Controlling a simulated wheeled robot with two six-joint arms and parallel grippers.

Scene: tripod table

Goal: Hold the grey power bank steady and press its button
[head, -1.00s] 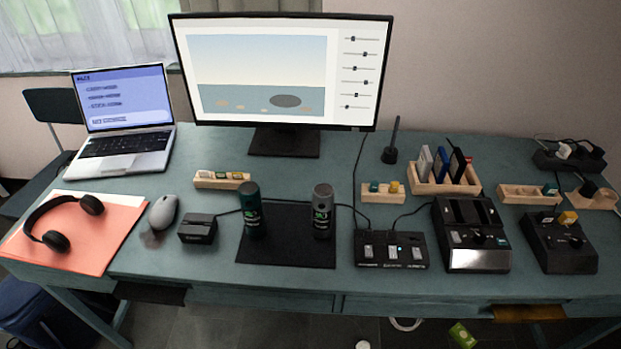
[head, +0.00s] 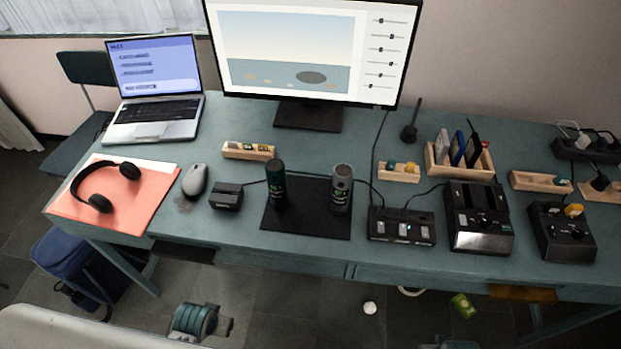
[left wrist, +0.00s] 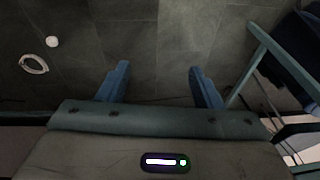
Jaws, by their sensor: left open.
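The grey power bank (head: 342,190) is an upright grey cylinder on a black mat (head: 300,229) near the front middle of the table in the head view. A dark green cylinder (head: 275,184) stands to its left on the same mat. The power bank's button cannot be made out. My left gripper (left wrist: 158,68) shows in the left wrist view, its two blue fingers apart with nothing between them. Floor lies beyond the fingers, and the power bank is not in that view. My right gripper is not in view.
A small black box (head: 226,195) and a grey mouse (head: 194,179) stand left of the mat. A black switch box (head: 402,226) and a larger dock (head: 478,217) stand to its right. A monitor (head: 312,50) stands behind. Thin cables run near the cylinders.

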